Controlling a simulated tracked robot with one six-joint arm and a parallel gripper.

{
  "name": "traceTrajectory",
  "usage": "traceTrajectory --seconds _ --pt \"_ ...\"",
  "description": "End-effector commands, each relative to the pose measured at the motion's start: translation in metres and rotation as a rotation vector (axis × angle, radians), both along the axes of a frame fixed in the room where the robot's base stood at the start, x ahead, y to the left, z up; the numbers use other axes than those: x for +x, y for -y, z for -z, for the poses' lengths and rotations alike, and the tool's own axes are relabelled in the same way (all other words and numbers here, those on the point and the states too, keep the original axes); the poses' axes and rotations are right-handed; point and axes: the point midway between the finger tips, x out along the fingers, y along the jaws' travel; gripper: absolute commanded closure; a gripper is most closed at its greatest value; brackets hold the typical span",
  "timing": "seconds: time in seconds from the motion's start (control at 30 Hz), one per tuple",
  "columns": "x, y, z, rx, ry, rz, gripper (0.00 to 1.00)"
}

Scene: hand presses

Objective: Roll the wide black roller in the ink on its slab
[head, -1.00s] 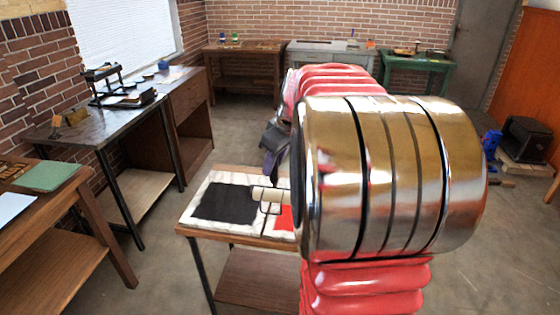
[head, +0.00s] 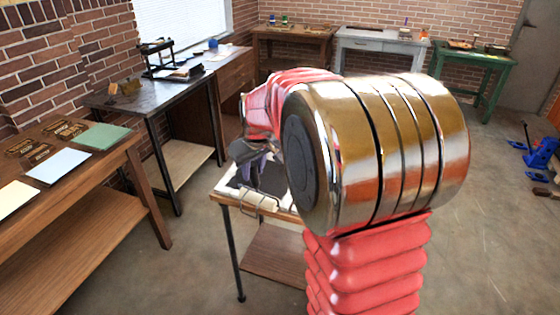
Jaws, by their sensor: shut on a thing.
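My gripper (head: 258,165) is small and partly hidden behind my own arm, low over the ink table. It is shut on a dark thing that looks like the wide black roller, but its outline blends with the fingers and the black patch. The inking slab (head: 224,187) is white at its edge, with a black ink patch (head: 238,178) beside and behind the gripper. I cannot tell whether the held thing touches the ink. A pale roller with a wire frame (head: 262,201) lies close to the table's front edge. The slab's right part is hidden by my arm.
At the left is a wooden bench (head: 130,150) with cards on it. A dark-topped table (head: 125,98) with a small press (head: 160,55) stands behind it. Grey (head: 380,42) and green (head: 470,60) tables line the back wall.

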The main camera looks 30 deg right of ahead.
Motion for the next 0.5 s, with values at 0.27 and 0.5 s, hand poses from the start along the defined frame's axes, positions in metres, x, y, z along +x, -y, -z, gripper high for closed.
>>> traceTrajectory --seconds 0.27,0.5 --pt "0.029 -0.082 0.026 -0.001 0.003 0.028 0.94" --pt "0.042 -0.142 0.044 -0.001 0.009 0.052 0.94"
